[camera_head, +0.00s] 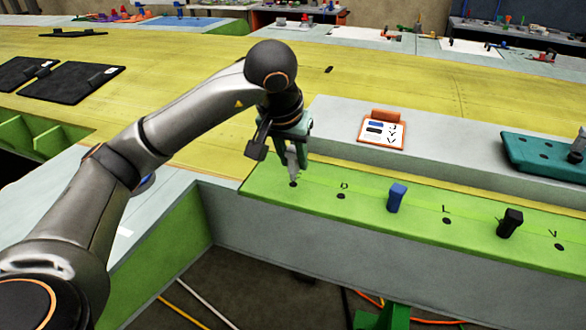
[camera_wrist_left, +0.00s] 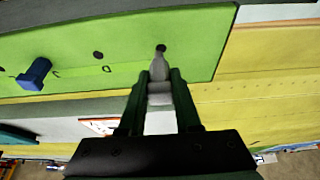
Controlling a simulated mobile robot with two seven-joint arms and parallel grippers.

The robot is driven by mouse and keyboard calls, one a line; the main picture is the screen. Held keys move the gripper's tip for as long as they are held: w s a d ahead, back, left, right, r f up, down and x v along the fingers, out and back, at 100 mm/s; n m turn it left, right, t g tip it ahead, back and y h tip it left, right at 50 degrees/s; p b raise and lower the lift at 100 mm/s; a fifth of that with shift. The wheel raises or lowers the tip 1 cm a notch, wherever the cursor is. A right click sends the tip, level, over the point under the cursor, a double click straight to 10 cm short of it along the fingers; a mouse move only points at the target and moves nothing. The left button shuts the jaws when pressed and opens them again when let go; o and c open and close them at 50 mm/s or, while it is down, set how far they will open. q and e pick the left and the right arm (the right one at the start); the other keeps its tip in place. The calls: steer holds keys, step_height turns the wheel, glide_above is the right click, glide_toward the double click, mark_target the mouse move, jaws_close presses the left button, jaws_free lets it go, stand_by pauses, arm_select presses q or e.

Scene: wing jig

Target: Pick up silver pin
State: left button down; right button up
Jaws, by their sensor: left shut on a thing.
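The silver pin (camera_head: 293,172) is upright in my left gripper (camera_head: 293,155), at the left end of the green strip (camera_head: 365,212). The gripper is shut on its upper part. In the left wrist view the silver pin (camera_wrist_left: 160,70) sits between the two dark green fingers (camera_wrist_left: 160,90). Its narrow end is at a dark hole (camera_wrist_left: 161,48) in the strip. I cannot tell whether the tip is in the hole or just above it. My right gripper is out of view.
A blue pin (camera_head: 397,198) and a black pin (camera_head: 511,222) stand in the strip, with empty holes between. An orange-edged checklist card (camera_head: 383,132) and a teal holder (camera_head: 545,153) are on the grey ledge behind. The yellow surface (camera_head: 430,85) beyond is mostly clear.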

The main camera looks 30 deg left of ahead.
arm_select(q)
steer(key=s+d+r+p, duration=0.1)
steer(key=s+d+r, duration=0.6)
steer(key=s, duration=0.4)
steer(key=shift+r, duration=0.9)
steer(key=shift+w+d, duration=0.1)
